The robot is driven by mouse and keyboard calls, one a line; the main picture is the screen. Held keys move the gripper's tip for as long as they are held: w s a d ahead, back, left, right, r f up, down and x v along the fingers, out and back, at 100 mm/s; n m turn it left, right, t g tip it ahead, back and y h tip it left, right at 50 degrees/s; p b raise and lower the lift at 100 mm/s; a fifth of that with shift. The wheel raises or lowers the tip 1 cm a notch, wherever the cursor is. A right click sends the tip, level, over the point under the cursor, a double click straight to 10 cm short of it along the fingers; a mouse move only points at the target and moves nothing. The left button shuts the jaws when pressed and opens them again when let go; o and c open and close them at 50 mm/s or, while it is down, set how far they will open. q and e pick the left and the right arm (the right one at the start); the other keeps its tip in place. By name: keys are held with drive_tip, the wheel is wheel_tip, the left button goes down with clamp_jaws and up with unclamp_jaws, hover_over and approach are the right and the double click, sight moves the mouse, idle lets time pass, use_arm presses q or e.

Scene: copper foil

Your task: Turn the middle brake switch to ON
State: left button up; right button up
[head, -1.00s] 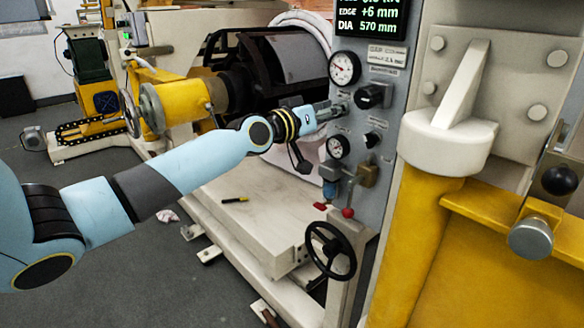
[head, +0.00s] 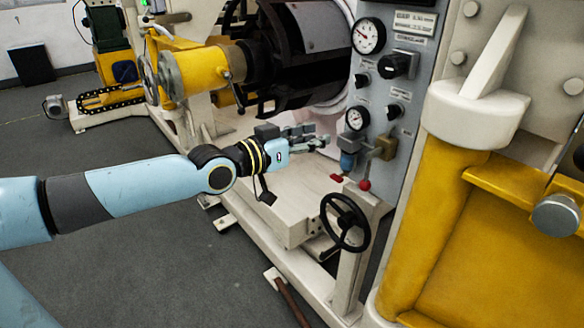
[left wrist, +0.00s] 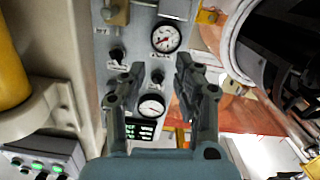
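The grey control panel carries several black knobs. A small knob (head: 362,80) sits between the upper and lower gauges, a larger knob (head: 398,66) is to its right, and another small knob (head: 394,112) is below that. I cannot read which label marks the middle brake switch or where it points. In the left wrist view, upside down, the knob between the gauges (left wrist: 157,78) shows between my fingers. My left gripper (head: 322,138) is below and left of that knob, apart from the panel. Its fingers (left wrist: 160,66) are spread and empty. My right gripper is out of view.
An upper gauge (head: 368,36) and lower gauge (head: 357,118) flank the knob. A blue fitting (head: 347,160), red ball lever (head: 364,185) and black handwheel (head: 345,222) stand below. A dark roll shaft (head: 290,60) is behind my gripper. A yellow post (head: 425,210) stands right.

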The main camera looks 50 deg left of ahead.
use_arm(q)
drive_tip(key=s+f+m+g+y+b, duration=0.1)
drive_tip(key=f+b, duration=0.3)
drive_tip(key=f, duration=0.5)
drive_tip(key=s+a+f+m+g+y+b, duration=0.1)
drive_tip(key=s+f+g+b, duration=0.1)
drive_tip(key=f, duration=0.7)
drive_tip(key=shift+s+a+f+m+b, duration=0.15)
drive_tip(key=shift+s+a+m+b, duration=0.3)
drive_tip(key=shift+b, duration=0.5)
drive_tip(key=shift+d, duration=0.15)
